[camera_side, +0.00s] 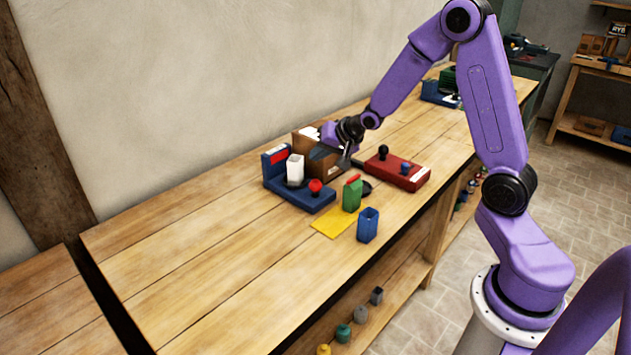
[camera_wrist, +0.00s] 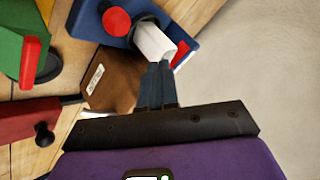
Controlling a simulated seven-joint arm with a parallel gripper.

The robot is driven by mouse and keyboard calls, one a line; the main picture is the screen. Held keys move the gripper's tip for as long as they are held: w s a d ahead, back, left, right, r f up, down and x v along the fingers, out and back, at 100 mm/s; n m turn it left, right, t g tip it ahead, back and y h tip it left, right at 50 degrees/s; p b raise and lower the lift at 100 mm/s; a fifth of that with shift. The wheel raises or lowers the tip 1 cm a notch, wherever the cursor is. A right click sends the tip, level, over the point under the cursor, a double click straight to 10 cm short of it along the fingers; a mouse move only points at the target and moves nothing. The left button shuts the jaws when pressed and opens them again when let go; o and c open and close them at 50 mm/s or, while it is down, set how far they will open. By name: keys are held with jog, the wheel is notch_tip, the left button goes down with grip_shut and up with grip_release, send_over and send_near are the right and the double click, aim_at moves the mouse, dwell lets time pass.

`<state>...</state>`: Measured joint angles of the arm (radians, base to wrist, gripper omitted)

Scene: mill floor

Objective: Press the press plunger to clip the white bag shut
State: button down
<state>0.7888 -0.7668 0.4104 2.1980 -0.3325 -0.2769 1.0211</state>
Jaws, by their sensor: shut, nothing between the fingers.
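The white bag (camera_side: 295,170) stands upright on a blue press (camera_side: 308,200); in the wrist view the bag (camera_wrist: 155,42) is just beyond my fingertips. A round red knob (camera_side: 315,186), seemingly the plunger, sits at the press's front; it also shows in the wrist view (camera_wrist: 116,21). A red piece (camera_wrist: 180,50) is on the press's upright beside the bag. My gripper (camera_side: 344,163) is shut and empty, over the brown box to the right of the press. In the wrist view its fingers (camera_wrist: 157,85) point toward the bag. I cannot tell whether they touch anything.
A brown box (camera_wrist: 115,78) stands close beside the press. A red block with knobs (camera_side: 398,172) is to the right. The table's left side is clear.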

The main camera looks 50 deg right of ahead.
aim_at(319, 182)
jog(key=shift+f, duration=2.2)
jog(key=shift+f, duration=0.1)
jog(key=shift+f, duration=0.35)
jog(key=shift+f, duration=0.95)
dwell(1.6)
jog(key=shift+r, duration=1.35)
jog(key=shift+r, duration=2.55)
